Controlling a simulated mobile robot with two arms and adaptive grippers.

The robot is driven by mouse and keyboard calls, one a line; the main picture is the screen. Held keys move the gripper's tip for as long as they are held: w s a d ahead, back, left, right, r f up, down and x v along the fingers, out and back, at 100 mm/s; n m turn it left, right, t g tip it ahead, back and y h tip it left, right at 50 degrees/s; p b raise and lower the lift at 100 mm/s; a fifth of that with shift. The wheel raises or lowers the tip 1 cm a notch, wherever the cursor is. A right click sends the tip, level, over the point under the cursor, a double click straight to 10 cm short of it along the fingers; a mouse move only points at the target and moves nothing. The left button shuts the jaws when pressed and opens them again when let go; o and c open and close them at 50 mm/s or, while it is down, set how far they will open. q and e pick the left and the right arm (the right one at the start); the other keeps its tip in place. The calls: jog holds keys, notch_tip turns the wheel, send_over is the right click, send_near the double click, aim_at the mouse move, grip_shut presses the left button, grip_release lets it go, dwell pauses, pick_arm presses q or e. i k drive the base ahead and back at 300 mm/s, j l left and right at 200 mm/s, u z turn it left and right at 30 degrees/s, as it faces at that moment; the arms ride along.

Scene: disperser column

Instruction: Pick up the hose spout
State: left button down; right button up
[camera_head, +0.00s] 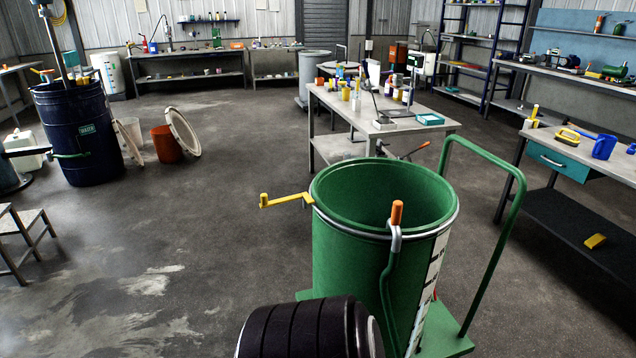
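A large open green drum (335,250) stands upright in the front centre-right. A green hose (386,290) runs up the outside of its near wall. It ends at the rim in a pale grey bent piece with an upright orange end (397,213), which looks like the hose spout. The spout sits at the near rim, and nothing is gripping it. Neither of my grippers can be seen. A black ribbed cylindrical part at the bottom edge hides the drum's lower left side.
The drum stands on a green cart with a tall handle (509,235) on its right. A yellow crank (285,200) sticks out left. A workbench (440,128) stands behind, another bench (600,175) at right. Open floor lies left, before a dark blue barrel (75,115).

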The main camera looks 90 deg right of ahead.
aim_at(392, 223)
jog(key=z, duration=3.25)
